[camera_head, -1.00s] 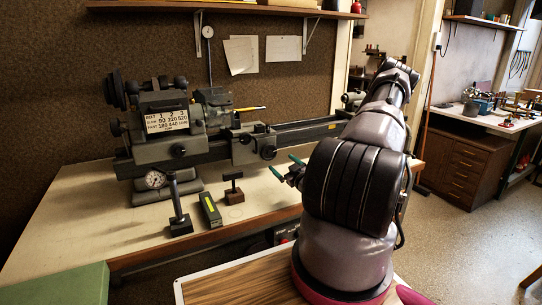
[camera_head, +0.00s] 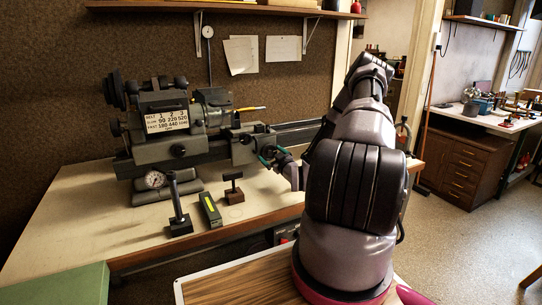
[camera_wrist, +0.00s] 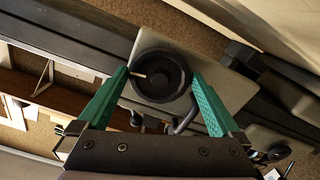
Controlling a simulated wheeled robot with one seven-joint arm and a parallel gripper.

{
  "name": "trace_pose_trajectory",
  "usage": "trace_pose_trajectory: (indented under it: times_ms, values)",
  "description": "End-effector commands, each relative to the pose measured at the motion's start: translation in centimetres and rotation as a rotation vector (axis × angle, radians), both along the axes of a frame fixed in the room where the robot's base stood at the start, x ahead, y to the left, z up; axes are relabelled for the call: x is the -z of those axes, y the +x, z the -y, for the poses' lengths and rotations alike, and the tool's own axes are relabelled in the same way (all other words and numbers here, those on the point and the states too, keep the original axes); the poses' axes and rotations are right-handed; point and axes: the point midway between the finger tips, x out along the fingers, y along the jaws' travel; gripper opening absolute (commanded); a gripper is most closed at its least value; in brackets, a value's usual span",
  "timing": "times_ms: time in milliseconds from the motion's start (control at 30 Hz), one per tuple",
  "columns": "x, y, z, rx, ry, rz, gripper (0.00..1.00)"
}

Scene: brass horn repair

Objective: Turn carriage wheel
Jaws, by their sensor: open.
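The carriage wheel (camera_wrist: 160,75) is a black round handwheel with a hollowed face and a small pale pin on it. It sits on a grey plate of the lathe carriage (camera_head: 242,150). In the wrist view the wheel lies between the green fingertips of my gripper (camera_wrist: 161,76), which are spread to either side of it. I cannot tell whether they touch its rim. In the head view my gripper (camera_head: 273,157) is right at the carriage's front, and its fingers partly cover the wheel.
The lathe headstock (camera_head: 165,125) stands left of the carriage. The bench's front left is clear.

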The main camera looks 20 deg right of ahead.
Motion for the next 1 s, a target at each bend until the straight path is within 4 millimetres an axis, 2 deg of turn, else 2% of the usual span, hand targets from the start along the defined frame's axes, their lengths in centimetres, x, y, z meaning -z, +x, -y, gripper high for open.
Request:
trace_pose_trajectory:
  times_ms: [33, 167, 567, 1000]
  values:
    - [0.00, -0.01, 0.01, 0.000, 0.000, 0.000, 0.89]
    - [0.00, -0.02, 0.01, 0.000, 0.000, 0.000, 0.39]
    - [0.00, -0.06, 0.06, 0.001, 0.086, -0.003, 0.38]
    - [0.05, -0.11, -0.21, -0.003, 0.405, -0.015, 0.38]
